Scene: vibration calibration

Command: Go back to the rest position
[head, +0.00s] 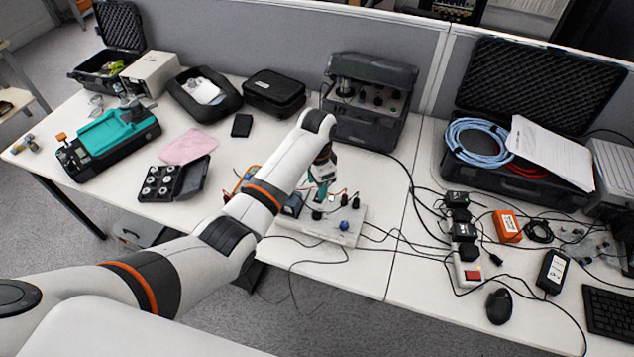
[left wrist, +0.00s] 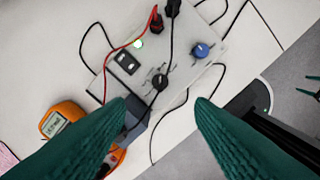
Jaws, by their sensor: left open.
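My left gripper (head: 322,190) hangs over the white control panel on the table, fingers pointing down. In the left wrist view its two green fingers (left wrist: 160,125) are wide apart with nothing between them. The white panel (head: 348,231) carries a blue knob, a black knob, a switch and a lit green lamp; it also shows in the left wrist view (left wrist: 185,72). The blue knob (left wrist: 201,50) and black knob (left wrist: 160,82) lie ahead of the fingertips, apart from them. Red and black plugs sit in the panel's far edge. My right gripper is in neither view.
An orange meter (left wrist: 62,122) lies beside the panel. A dark instrument case (head: 368,100) stands behind my arm. To the right are an open case (head: 520,185) with cables, a power strip (head: 466,268), a mouse (head: 500,306) and loose wires. A teal device (head: 108,140) stands far left.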

